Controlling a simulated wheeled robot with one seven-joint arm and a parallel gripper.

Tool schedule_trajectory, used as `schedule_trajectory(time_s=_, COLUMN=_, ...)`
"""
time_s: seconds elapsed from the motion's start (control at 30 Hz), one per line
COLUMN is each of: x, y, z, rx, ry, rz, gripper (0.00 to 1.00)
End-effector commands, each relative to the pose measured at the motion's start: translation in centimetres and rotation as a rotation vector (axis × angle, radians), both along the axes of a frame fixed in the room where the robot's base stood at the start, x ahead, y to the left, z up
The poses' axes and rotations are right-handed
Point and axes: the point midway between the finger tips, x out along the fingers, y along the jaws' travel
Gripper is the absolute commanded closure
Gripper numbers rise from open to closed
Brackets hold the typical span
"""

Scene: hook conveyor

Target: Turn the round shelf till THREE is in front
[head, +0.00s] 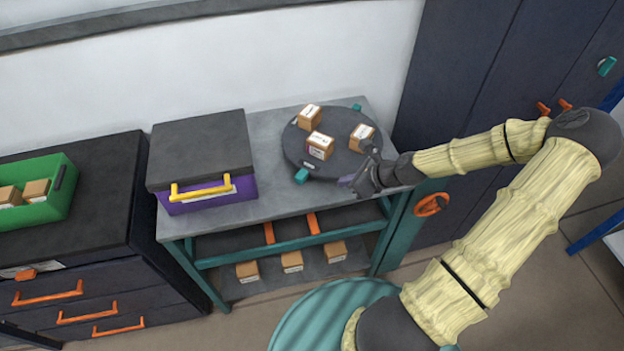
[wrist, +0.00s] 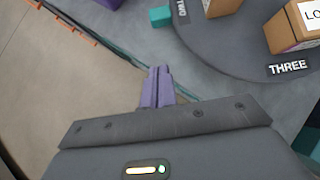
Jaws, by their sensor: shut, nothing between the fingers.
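The round shelf (head: 333,166) is a dark grey disc on the grey table, with several cardboard boxes on it. In the wrist view the disc (wrist: 237,52) fills the upper right. The label THREE (wrist: 288,68) shows near its rim, in front of a box (wrist: 292,32). The label TWO (wrist: 181,7) shows farther left, by a teal knob (wrist: 160,16). A teal knob (head: 302,175) also shows at the front left of the disc in the head view. My gripper (wrist: 158,72) is shut and empty, just outside the disc's rim, at its right front in the head view (head: 347,181).
A purple case (head: 208,195) with a dark lid and yellow handle stands left on the table (head: 262,206). A green bin (head: 60,205) sits on a drawer cabinet farther left. Dark cabinets (head: 455,80) stand to the right. Small boxes lie on the lower shelf (head: 268,282).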

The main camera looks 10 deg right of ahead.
Motion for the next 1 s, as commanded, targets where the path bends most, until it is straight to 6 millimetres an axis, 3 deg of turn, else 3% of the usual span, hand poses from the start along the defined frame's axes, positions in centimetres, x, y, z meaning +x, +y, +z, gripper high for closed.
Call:
schedule_trajectory(time_s=0.27, x=0.7, y=0.8, z=-1.0, rx=0.000, ry=0.001, rz=0.005, gripper=1.00)
schedule_trajectory(time_s=0.87, x=5.2, y=5.4, z=-7.1, rx=-0.002, ry=0.002, rz=0.007, gripper=1.00)
schedule_trajectory(time_s=1.0, x=6.6, y=6.6, z=-6.8, rx=-0.003, ry=-0.001, rz=0.007, gripper=1.00)
